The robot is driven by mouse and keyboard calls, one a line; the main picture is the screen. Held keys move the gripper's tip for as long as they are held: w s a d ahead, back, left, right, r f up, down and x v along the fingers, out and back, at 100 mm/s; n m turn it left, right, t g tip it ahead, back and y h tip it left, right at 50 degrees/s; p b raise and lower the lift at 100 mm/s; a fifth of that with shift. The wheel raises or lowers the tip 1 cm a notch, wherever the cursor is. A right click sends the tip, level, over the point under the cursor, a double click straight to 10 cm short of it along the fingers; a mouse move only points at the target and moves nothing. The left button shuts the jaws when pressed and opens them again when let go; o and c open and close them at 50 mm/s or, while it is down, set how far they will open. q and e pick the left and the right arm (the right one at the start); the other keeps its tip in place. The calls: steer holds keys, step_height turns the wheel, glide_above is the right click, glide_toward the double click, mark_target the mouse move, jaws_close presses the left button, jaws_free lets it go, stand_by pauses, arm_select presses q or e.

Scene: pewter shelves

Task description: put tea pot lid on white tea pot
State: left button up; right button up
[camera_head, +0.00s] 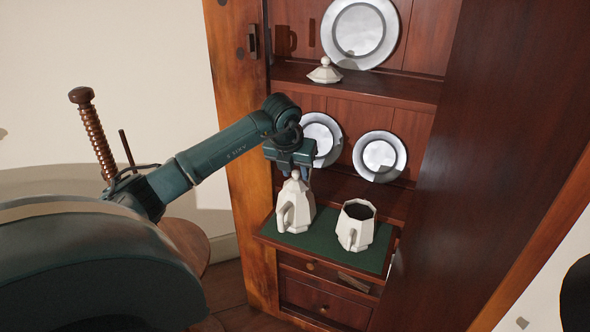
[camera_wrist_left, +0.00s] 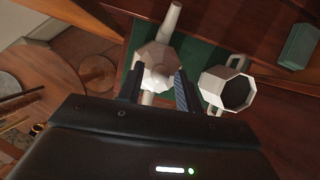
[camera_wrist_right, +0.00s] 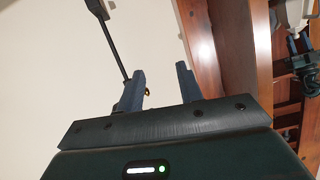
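A white faceted tea pot (camera_head: 296,212) with a pointed top stands on the green mat of the cabinet's lower ledge. A second white pot (camera_head: 356,228), open and dark inside, stands to its right; it also shows in the left wrist view (camera_wrist_left: 212,84). A white tea pot lid (camera_head: 324,73) with a knob sits on the upper shelf. My left gripper (camera_head: 293,172) points down just above the pointed pot. In the left wrist view its fingers (camera_wrist_left: 158,88) are apart with the pot's top (camera_wrist_left: 157,58) between them; contact is unclear. My right gripper (camera_wrist_right: 160,80) is open and empty.
Silver plates (camera_head: 360,32) lean against the back of both shelves. A small grey-green block (camera_wrist_left: 298,46) lies right of the open pot.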

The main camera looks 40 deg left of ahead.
arm_select(q)
steer(key=shift+o, duration=0.4)
steer(key=shift+s+r, duration=0.1)
steer(key=shift+r, duration=0.4)
steer(key=p+v, duration=0.1)
steer(key=v, duration=1)
arm_select(e)
steer(key=shift+w+a+f, duration=0.1)
steer(key=shift+w+a, duration=0.05)
steer(key=shift+w, duration=0.05)
arm_select(q)
steer(key=shift+s, duration=0.1)
arm_select(e)
steer(key=shift+s+f, duration=0.1)
